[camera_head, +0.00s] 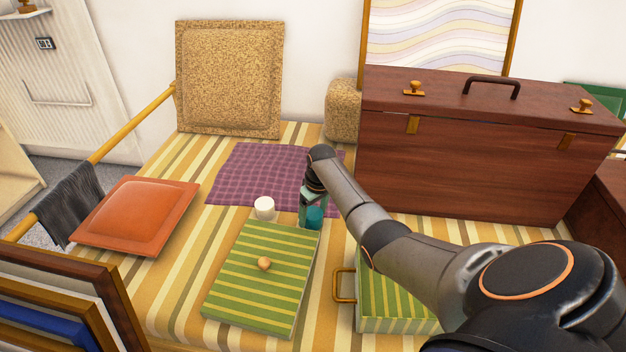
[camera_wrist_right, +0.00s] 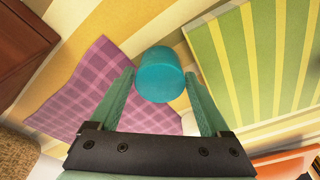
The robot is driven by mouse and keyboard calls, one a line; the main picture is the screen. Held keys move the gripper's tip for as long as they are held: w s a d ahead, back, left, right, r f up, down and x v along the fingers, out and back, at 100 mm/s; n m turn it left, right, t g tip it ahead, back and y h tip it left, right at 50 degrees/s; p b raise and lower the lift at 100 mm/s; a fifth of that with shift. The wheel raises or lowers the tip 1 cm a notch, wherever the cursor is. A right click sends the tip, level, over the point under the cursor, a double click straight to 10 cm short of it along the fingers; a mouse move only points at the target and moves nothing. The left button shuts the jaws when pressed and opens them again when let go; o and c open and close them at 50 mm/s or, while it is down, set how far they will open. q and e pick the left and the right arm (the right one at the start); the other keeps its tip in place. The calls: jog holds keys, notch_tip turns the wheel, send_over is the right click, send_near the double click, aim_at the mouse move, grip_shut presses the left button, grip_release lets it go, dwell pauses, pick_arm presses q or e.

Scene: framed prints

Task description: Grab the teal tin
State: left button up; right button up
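The teal tin (camera_head: 315,217) stands on the striped cloth near the purple checked cloth, partly hidden by my right gripper (camera_head: 311,207). In the right wrist view the tin (camera_wrist_right: 160,76) lies between the tips of my right gripper's two green fingers (camera_wrist_right: 160,84). The fingers are apart on either side of it, with narrow gaps visible at the tips. I cannot tell how far down the tin they reach. My left gripper is not in view.
A small white cylinder (camera_head: 264,208) stands just left of the tin. A green striped lid with a knob (camera_head: 263,264) lies in front, beside a green striped box (camera_head: 390,305). A large wooden chest (camera_head: 480,150) stands at right, an orange cushion (camera_head: 137,216) at left.

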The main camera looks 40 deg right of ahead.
jog(key=c, duration=1.2)
